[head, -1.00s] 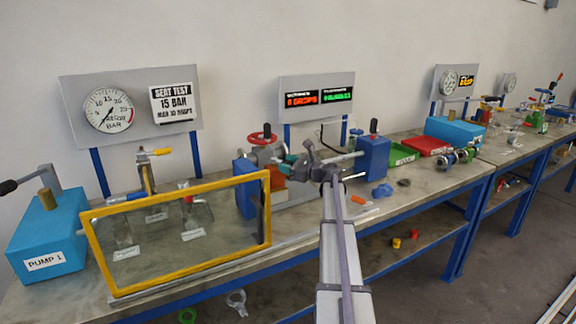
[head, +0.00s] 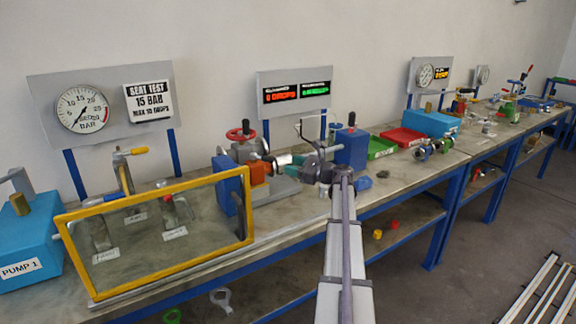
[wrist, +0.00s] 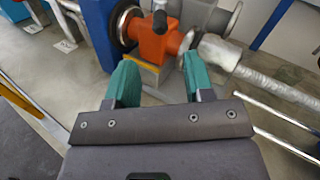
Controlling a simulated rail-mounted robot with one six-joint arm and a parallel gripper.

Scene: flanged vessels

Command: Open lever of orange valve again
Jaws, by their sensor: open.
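The orange valve (head: 259,171) sits in the clamped assembly at the middle of the bench, between two blue blocks. In the wrist view the orange valve body (wrist: 155,40) lies just beyond the fingertips, with a dark stem on top. I cannot make out its lever clearly in either view. My gripper (wrist: 160,78) has teal fingers spread apart with nothing between them. In the head view my gripper (head: 283,161) reaches in from the right, close beside the orange valve, and partly hides the assembly.
A red handwheel (head: 240,133) stands behind the valve. Blue blocks (head: 351,147) flank the assembly, and a silver rod (wrist: 262,78) runs right of the fingers. A yellow-framed clear guard (head: 170,284) stands at the left front. Red (head: 403,136) and green trays lie at right.

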